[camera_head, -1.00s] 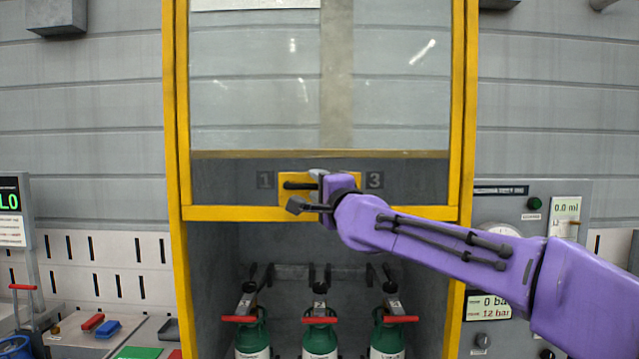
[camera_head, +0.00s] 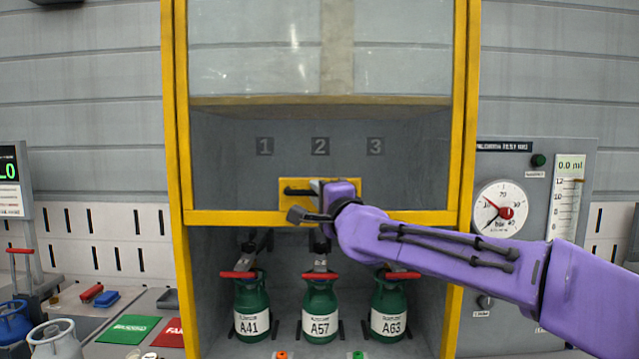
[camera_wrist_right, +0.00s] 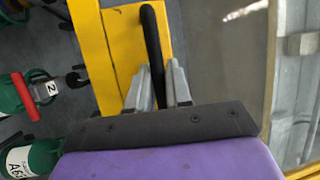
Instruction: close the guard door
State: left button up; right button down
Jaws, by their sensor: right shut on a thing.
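The guard door is a clear panel in a yellow frame; its bottom rail (camera_head: 235,218) crosses the cabinet front just above the cylinder tops. A yellow plate (camera_head: 348,185) on the rail carries a black handle (camera_head: 299,191). My right gripper (camera_head: 312,202) is at this handle. In the right wrist view the black handle bar (camera_wrist_right: 151,45) passes between the two grey fingers of my right gripper (camera_wrist_right: 159,90), which is shut on it. The opening below the rail shows uncovered. My left gripper is out of view.
Green cylinders labelled A41 (camera_head: 252,315), A57 (camera_head: 320,315) and A63 (camera_head: 389,315) stand inside the cabinet. A gauge panel (camera_head: 545,215) is at the right. A bench with a green mat (camera_head: 128,330) and a red mat (camera_head: 172,334) is at the left.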

notch_tip(320, 180, down, 44)
jog(key=b, duration=2.8)
jog(key=shift+r, duration=0.15)
jog(key=c, duration=1.1)
grip_release()
jog(key=v, duration=1)
jog(key=shift+s+d, duration=0.2)
jog(key=shift+s, duration=0.1)
